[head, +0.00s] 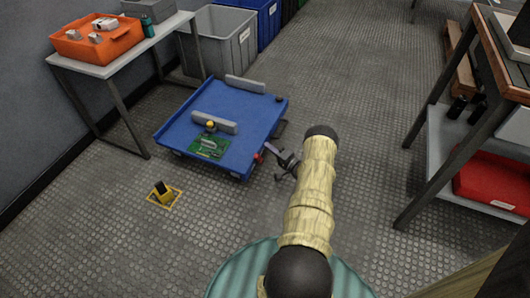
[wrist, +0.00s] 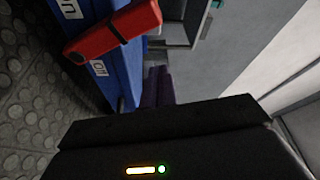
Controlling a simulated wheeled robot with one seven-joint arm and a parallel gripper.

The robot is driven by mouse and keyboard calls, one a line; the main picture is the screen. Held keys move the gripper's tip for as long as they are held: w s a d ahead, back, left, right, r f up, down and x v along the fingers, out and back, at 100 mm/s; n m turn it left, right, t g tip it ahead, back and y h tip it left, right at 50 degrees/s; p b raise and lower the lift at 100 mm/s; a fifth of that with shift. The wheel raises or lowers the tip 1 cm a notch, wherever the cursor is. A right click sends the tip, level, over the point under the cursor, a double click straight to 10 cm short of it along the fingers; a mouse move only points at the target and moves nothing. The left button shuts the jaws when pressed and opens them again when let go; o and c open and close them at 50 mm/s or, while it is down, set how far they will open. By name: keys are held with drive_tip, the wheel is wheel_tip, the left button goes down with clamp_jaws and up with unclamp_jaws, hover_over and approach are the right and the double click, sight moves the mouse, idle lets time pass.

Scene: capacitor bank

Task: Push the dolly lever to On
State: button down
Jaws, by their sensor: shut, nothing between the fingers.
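The blue dolly (head: 262,112) stands on the floor in the head view. Its red lever (head: 259,157) is at the corner closest to my arm. In the wrist view the red lever (wrist: 110,32), with a dark band across it, lies across the blue side of the dolly (wrist: 122,72). My gripper (head: 272,150) is shut and empty, close beside the lever. In the wrist view its dark fingers (wrist: 157,88) are partly hidden by the wrist housing. I cannot tell whether they touch the lever.
A green circuit board (head: 209,146) and grey bars lie on the dolly. A yellow-framed floor fixture (head: 163,194) is left of it. A table with an orange bin (head: 95,40) stands at the left, and a shelf with a red bin (head: 492,182) at the right. Floor between is clear.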

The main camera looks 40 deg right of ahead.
drive_tip(key=p+v, duration=0.3)
drive_tip(key=v, duration=0.5)
drive_tip(key=shift+s+d+f, duration=0.15)
drive_tip(key=shift+s+f, duration=0.1)
drive_tip(key=shift+s, duration=0.1)
